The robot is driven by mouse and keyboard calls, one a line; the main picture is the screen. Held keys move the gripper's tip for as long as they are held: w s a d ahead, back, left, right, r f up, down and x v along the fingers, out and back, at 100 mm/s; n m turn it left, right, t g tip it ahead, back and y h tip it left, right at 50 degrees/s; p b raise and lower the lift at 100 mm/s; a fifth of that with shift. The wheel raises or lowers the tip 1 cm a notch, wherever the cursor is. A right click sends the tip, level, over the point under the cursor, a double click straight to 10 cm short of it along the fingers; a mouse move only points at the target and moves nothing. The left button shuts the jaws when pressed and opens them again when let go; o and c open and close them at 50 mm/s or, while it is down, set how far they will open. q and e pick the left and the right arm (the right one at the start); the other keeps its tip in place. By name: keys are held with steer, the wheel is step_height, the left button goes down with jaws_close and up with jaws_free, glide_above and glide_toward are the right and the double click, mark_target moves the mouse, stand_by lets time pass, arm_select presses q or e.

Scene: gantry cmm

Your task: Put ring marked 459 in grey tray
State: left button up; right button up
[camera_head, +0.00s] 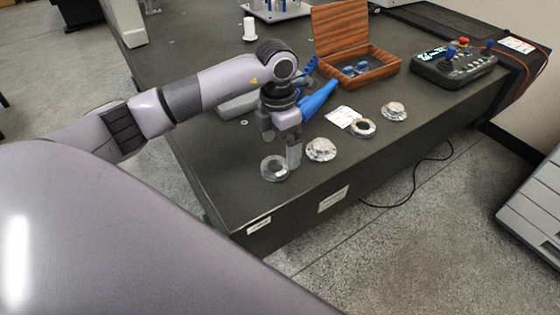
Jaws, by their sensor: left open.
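My left gripper (282,150) points down over the near part of the dark table, open, just above and beside a metal ring (270,171) with a dark centre. I cannot tell whether a finger touches it. Just right of the gripper sits a silver domed flanged part (321,150). Further right are another ring with a dark centre (363,129) and a silver flanged part (394,112). No number is readable on any of them. A grey tray-like thing (238,106) shows partly behind my left arm; its inside is hidden. My right gripper is not in view.
Blue parts (318,100) lie behind the gripper. An open wooden box (372,72) stands at the back, a control panel (453,62) at the right. A white paper (342,117) lies by the rings. The table's front edge is close to the rings.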

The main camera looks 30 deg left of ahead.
mark_target(275, 171)
arm_select(q)
steer(key=shift+w+a+y, duration=0.15)
steer(key=shift+a+y, duration=0.15)
steer(key=shift+a, duration=0.25)
steer(key=shift+a+f, duration=0.1)
steer(key=shift+f, duration=0.25)
steer(key=f, duration=0.6)
steer(key=shift+s+a, duration=0.1)
steer(key=shift+s, duration=0.1)
steer(key=shift+r, duration=0.1)
steer(key=c, duration=1.5)
steer(key=shift+c, duration=0.2)
steer(key=shift+r, duration=0.15)
